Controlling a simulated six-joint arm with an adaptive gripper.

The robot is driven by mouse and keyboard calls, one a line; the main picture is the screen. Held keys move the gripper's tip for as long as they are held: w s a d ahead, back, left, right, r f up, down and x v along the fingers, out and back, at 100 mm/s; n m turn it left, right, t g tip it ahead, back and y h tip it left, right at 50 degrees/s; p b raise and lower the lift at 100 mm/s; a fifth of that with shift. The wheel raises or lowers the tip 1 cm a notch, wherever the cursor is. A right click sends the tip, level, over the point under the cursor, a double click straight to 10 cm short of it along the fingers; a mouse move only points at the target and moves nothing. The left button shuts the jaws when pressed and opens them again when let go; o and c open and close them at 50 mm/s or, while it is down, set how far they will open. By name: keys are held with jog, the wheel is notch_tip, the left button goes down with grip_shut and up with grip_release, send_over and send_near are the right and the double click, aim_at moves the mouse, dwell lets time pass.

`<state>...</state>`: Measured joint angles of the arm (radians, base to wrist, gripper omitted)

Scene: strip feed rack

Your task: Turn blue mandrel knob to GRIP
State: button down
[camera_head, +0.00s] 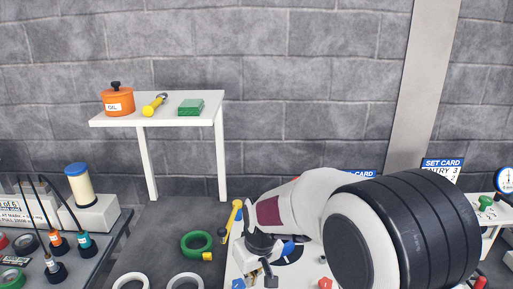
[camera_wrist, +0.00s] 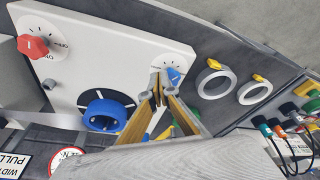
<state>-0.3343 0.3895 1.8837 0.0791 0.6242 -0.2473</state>
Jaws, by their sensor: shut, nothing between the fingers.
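A white panel (camera_wrist: 120,50) carries a small blue knob (camera_wrist: 174,76) on a marked white dial; the markings are too small to read in the wrist view. A larger round blue part (camera_wrist: 104,115) sits on a black disc in the same panel. My gripper (camera_wrist: 160,80) is shut and empty, its tips just beside the small blue knob and partly in front of its dial. I cannot tell whether they touch. In the head view, the small blue knob (camera_head: 238,284) shows left of my gripper (camera_head: 268,279), and the larger blue part (camera_head: 289,248) is partly hidden by my arm.
A red knob (camera_wrist: 33,46) is on the panel's other side. Tape rings (camera_wrist: 214,82) lie beyond the panel edge. A white shelf (camera_head: 140,122) holds an orange pot (camera_head: 117,102), a yellow-handled tool (camera_head: 154,104) and a green block (camera_head: 191,106). Corded tools (camera_head: 84,243) stand at left.

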jog(key=shift+s+d+x, duration=0.1)
jog(key=shift+s+x, duration=0.1)
jog(key=shift+x, duration=0.65)
jog(key=shift+s+d+x, duration=0.1)
jog(key=shift+s+x, duration=0.05)
jog(key=shift+x, duration=0.75)
jog(key=shift+f, duration=0.1)
jog(key=shift+w+a, duration=0.1)
jog(key=shift+a, duration=0.1)
jog(key=shift+s+a, duration=0.6)
jog(key=shift+a, duration=0.3)
jog(key=shift+s+d, duration=0.2)
jog(key=shift+s, duration=0.2)
dwell(0.6)
jog(key=w+v, duration=0.1)
jog(key=v, duration=0.5)
jog(key=shift+a, duration=0.35)
dwell(0.5)
